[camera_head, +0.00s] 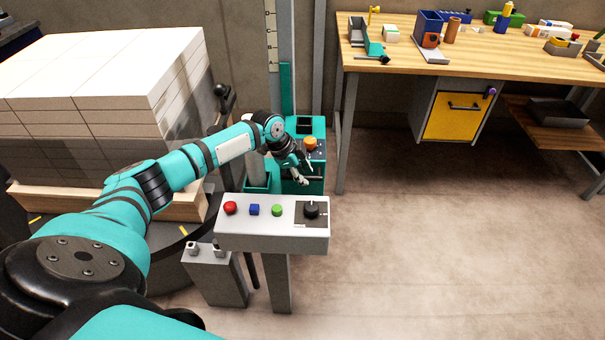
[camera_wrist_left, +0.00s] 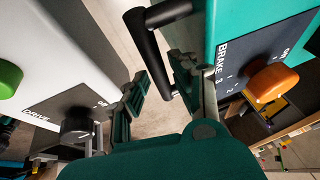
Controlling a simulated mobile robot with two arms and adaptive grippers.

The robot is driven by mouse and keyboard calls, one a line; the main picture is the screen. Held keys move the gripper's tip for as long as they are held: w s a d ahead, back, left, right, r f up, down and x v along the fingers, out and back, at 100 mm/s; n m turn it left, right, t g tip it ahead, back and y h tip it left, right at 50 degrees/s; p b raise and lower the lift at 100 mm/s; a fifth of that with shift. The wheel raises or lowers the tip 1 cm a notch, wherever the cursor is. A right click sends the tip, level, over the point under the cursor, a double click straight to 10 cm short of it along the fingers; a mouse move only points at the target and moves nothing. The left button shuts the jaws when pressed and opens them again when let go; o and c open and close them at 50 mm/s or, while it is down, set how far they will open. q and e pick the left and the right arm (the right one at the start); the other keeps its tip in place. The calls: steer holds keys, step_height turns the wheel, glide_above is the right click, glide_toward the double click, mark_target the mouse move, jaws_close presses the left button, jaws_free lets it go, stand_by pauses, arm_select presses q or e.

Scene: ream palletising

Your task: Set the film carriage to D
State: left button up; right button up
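The film carriage appears to be the teal unit (camera_head: 318,124) at the foot of the mast (camera_head: 286,55), though I cannot be sure. A marked scale strip (camera_head: 271,35) stands beside the mast; its letters are too small to read. In the left wrist view, the teal housing (camera_wrist_left: 225,22) has an orange knob (camera_wrist_left: 272,82) on a panel marked BRAKE, and a black bar handle (camera_wrist_left: 147,52). My left gripper (camera_head: 304,168) is in front of this unit. In the wrist view its fingers (camera_wrist_left: 160,82) are apart, with the handle's lower end near the gap; contact is unclear. My right gripper is out of view.
A control console (camera_head: 270,240) with red, blue and green buttons and a black DRIVE knob (camera_head: 312,209) stands close in front of the gripper. A pallet (camera_head: 195,207) of stacked reams is at left. A workbench (camera_head: 460,62) stands at back right. The right floor is clear.

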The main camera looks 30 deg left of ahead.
arm_select(q)
jaws_close()
steer(key=shift+r, duration=0.1)
stand_by(0.3)
step_height(320, 180, up, 15)
steer(key=p, duration=1.2)
jaws_free()
